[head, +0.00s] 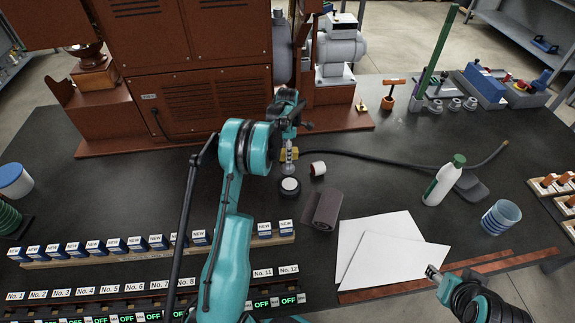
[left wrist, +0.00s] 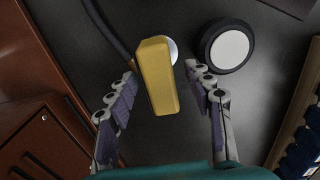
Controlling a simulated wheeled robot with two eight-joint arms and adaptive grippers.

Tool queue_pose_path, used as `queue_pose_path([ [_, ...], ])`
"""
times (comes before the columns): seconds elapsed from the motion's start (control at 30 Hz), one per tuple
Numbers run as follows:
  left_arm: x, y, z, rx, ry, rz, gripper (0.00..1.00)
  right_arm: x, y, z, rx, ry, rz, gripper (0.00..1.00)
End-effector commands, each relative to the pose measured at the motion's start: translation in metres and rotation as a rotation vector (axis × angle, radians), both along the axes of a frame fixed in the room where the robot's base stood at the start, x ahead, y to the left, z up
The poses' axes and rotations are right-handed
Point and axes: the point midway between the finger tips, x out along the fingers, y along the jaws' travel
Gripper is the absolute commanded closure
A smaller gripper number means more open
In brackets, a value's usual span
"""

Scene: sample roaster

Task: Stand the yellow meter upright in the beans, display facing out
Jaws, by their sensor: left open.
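The yellow meter (left wrist: 156,78) shows in the left wrist view between the spread fingers of my left gripper (left wrist: 163,78). The left finger's tip is close to its side; I cannot tell whether they touch. In the head view my left gripper (head: 289,160) is over the meter (head: 284,155), hiding much of it. A white round piece (left wrist: 174,50) shows at the meter's edge; I cannot tell whether it belongs to it. No display is clearly visible. I cannot make out beans. My right gripper (head: 434,274) is at the lower right, its fingers unclear.
A black round item with a pale top (head: 290,186) lies just in front of the meter, and a small white cup (head: 318,168) to its right. A dark hose (head: 400,158) runs behind. A folded dark cloth (head: 323,209) and white papers (head: 380,250) lie nearer.

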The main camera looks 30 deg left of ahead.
Motion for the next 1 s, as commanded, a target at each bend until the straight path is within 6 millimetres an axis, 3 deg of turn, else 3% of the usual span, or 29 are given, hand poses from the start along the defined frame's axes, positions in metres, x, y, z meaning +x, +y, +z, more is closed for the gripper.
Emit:
queue_pose_path([
  [0.47, 0.0000, 0.0000, -0.0037, 0.000, 0.000, 0.000, 0.48, 0.0000, 0.0000, -0.0029, 0.000, 0.000, 0.000, 0.56],
  [0.5, 0.0000, 0.0000, -0.0037, 0.000, 0.000, 0.000, 0.51, 0.0000, 0.0000, -0.0028, 0.000, 0.000, 0.000, 0.56],
  [0.7, 0.0000, 0.0000, -0.0037, 0.000, 0.000, 0.000, 1.00, 0.0000, 0.0000, -0.0029, 0.000, 0.000, 0.000, 0.56],
  [1.0, 0.0000, 0.0000, -0.0033, 0.000, 0.000, 0.000, 1.00, 0.0000, 0.0000, -0.0026, 0.000, 0.000, 0.000, 0.56],
])
